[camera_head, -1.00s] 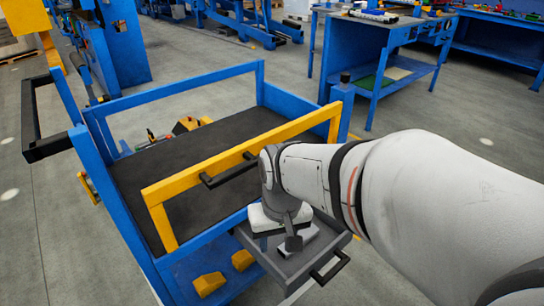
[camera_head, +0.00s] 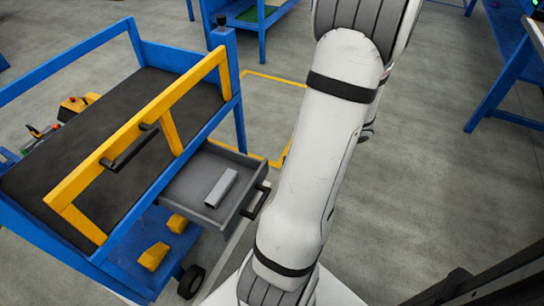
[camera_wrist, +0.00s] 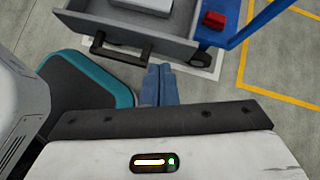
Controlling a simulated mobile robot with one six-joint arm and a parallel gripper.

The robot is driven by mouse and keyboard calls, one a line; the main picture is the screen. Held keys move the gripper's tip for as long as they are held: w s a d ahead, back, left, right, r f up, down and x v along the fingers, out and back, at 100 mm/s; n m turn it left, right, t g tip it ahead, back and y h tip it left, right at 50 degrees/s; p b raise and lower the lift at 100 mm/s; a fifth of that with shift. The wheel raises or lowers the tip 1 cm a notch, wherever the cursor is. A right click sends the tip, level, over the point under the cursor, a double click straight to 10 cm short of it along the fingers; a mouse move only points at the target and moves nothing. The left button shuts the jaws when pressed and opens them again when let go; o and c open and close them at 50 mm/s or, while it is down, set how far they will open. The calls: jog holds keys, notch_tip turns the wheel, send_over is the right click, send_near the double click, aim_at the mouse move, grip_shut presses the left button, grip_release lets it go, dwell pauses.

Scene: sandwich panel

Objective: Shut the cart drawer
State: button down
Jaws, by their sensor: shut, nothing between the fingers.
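The blue cart's grey drawer (camera_head: 181,190) stands pulled out from the cart's right side in the head view, with a light grey block (camera_head: 220,188) inside. Its dark handle (camera_head: 256,202) is on the outer front. In the wrist view the drawer (camera_wrist: 180,22) is at the top, and its handle (camera_wrist: 118,51) is just above and left of my gripper (camera_wrist: 160,70). My gripper's blue fingers are together and empty. They look apart from the handle, though the depth gap is hard to tell. In the head view my arm hides the gripper.
The cart (camera_head: 120,262) has a yellow rail (camera_head: 130,135) above its dark top. Yellow pieces (camera_head: 153,256) lie on its lower shelf, and a red piece (camera_wrist: 214,19) shows in the wrist view. A blue workbench (camera_head: 510,85) stands right. Floor between is clear.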

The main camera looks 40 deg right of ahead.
jog(key=s+d+f+m+t+h, duration=0.1)
jog(key=s+d+m+t, duration=0.1)
jog(key=s+d+m, duration=0.2)
jog(key=b, duration=0.3)
send_near(267, 164)
notch_tip(267, 164, down, 3)
jog(key=w, duration=0.1)
jog(key=w+a, duration=0.1)
jog(key=w+b, duration=0.1)
jog(key=shift+a+f, duration=0.25)
jog(key=shift+a, duration=0.15)
jog(key=shift+w+a, duration=0.15)
jog(key=shift+w, duration=0.4)
jog(key=shift+w, duration=0.1)
